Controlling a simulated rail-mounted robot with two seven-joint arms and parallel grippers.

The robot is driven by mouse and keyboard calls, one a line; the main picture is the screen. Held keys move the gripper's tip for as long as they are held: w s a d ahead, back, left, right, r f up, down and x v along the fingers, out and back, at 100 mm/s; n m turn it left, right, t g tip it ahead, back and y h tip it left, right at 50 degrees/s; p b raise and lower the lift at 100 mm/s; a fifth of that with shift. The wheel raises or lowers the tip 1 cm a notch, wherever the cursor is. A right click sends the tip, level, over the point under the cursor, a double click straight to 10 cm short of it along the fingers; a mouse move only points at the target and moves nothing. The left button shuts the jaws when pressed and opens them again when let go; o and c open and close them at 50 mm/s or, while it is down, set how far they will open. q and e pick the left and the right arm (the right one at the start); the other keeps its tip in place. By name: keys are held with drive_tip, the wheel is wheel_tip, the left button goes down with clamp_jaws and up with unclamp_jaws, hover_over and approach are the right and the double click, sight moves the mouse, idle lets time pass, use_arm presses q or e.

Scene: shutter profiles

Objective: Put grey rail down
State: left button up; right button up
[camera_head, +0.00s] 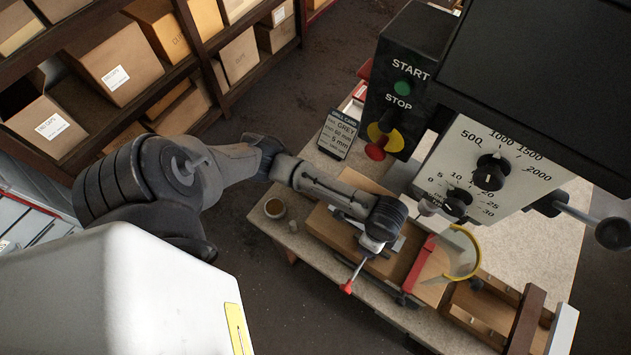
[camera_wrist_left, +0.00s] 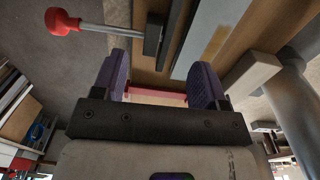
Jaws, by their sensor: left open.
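My left gripper (camera_head: 376,246) is low over the work table, beside the drill press. In the left wrist view its two purple-padded fingers (camera_wrist_left: 160,70) are spread apart, with no rail gripped between them. A pale grey strip (camera_wrist_left: 203,42) lies beyond the fingertips along the wooden bed, beside a dark bar (camera_wrist_left: 178,30). The pale strip may be the grey rail, but I cannot tell for sure. In the head view my wrist hides most of this spot. My right gripper is not in view.
A red-knobbed lever (camera_head: 347,287) stands close to the gripper. A red bar (camera_head: 415,265) and a clear yellow-rimmed guard (camera_head: 462,252) are to its right. Brown (camera_head: 526,318) and white (camera_head: 563,330) profiles lie at the lower right.

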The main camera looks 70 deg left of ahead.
use_arm(q)
drive_tip(key=s+d, duration=0.1)
drive_tip(key=s+d+n+t+h, duration=0.1)
drive_tip(key=s+d, duration=0.1)
drive_tip(key=s+d+h, duration=0.1)
drive_tip(key=shift+s+d+r+n, duration=0.25)
drive_tip(key=shift+s+d+n, duration=0.05)
drive_tip(key=shift+s, duration=0.1)
drive_tip(key=s+a+r+n+t+y, duration=0.2)
drive_tip(key=s+a+n, duration=0.5)
drive_tip(key=s, duration=0.3)
drive_tip(key=shift+s+a+r+t, duration=0.25)
drive_tip(key=shift+s+a+t, duration=0.1)
drive_tip(key=shift+a, duration=0.2)
